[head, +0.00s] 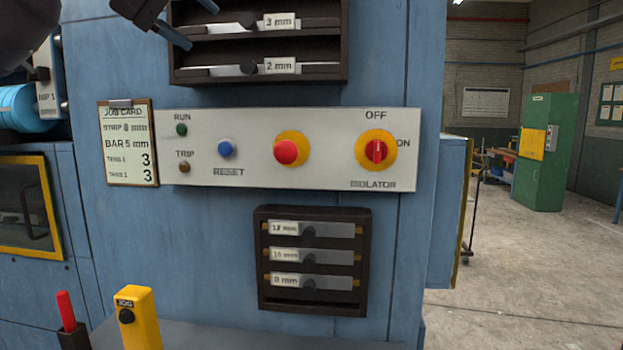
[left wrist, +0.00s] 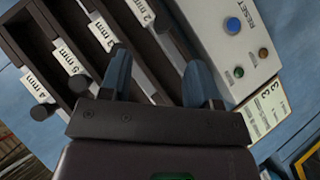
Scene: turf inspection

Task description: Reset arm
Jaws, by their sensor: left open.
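My left gripper (head: 190,22) is at the top left of the head view, cut off by the upper edge, in front of the blue machine (head: 100,60) by the upper rack's left end. In the left wrist view the two blue fingers of the left gripper (left wrist: 160,64) stand apart with nothing between them. They point at the upper dark rack (head: 260,78), whose labelled slots also fill the left wrist view (left wrist: 55,30). Whether a finger touches the rack I cannot tell. My right gripper is in neither view.
A pale control panel (head: 250,118) has a blue reset button (head: 225,149), a red button (head: 285,151) and an isolator knob (head: 376,150). A job card (head: 128,145) hangs left. Below are a lower rack (head: 312,212) and yellow jog box (head: 140,318). Open floor (head: 540,270) lies right.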

